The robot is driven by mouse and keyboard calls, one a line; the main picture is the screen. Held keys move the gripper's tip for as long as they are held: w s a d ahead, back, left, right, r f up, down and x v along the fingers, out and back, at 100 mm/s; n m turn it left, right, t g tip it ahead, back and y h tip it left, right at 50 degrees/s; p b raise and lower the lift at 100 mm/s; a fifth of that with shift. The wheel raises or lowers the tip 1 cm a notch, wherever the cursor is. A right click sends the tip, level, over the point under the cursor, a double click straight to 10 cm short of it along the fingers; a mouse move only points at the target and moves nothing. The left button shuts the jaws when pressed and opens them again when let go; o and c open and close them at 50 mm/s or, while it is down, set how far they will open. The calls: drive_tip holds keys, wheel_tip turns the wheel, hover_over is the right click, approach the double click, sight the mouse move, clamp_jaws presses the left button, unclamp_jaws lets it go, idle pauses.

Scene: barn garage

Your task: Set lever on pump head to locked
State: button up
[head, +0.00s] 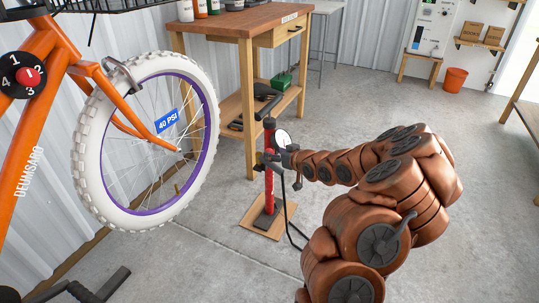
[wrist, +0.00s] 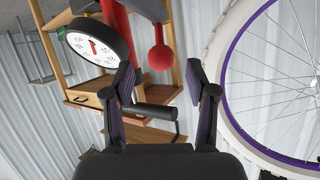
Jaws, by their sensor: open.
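The floor pump (head: 269,185) stands upright on a wooden base, with a red tube, a round white gauge (head: 282,138) and a black handle (head: 267,104). In the wrist view, which looks upside down, the gauge (wrist: 97,42) is at upper left. A red ball on a short red stem (wrist: 160,57) shows between and just beyond my fingertips; it may be the lever. My gripper (wrist: 163,80) is open, with nothing between its fingers. In the head view my gripper (head: 280,159) is beside the pump just below the gauge and partly hides it there.
A bicycle wheel with a white tire (head: 92,155) and a "40 PSI" tag (head: 167,122) stands left of the pump. A wooden workbench (head: 235,22) stands behind it. A black hose (head: 286,215) hangs to the floor.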

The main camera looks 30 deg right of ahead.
sight(270, 151)
drive_tip(key=x, duration=0.3)
drive_tip(key=shift+s+f+b, duration=0.1)
drive_tip(key=shift+f+b, duration=0.05)
drive_tip(key=shift+b, duration=0.15)
drive_tip(key=shift+x, duration=0.75)
clamp_jaws()
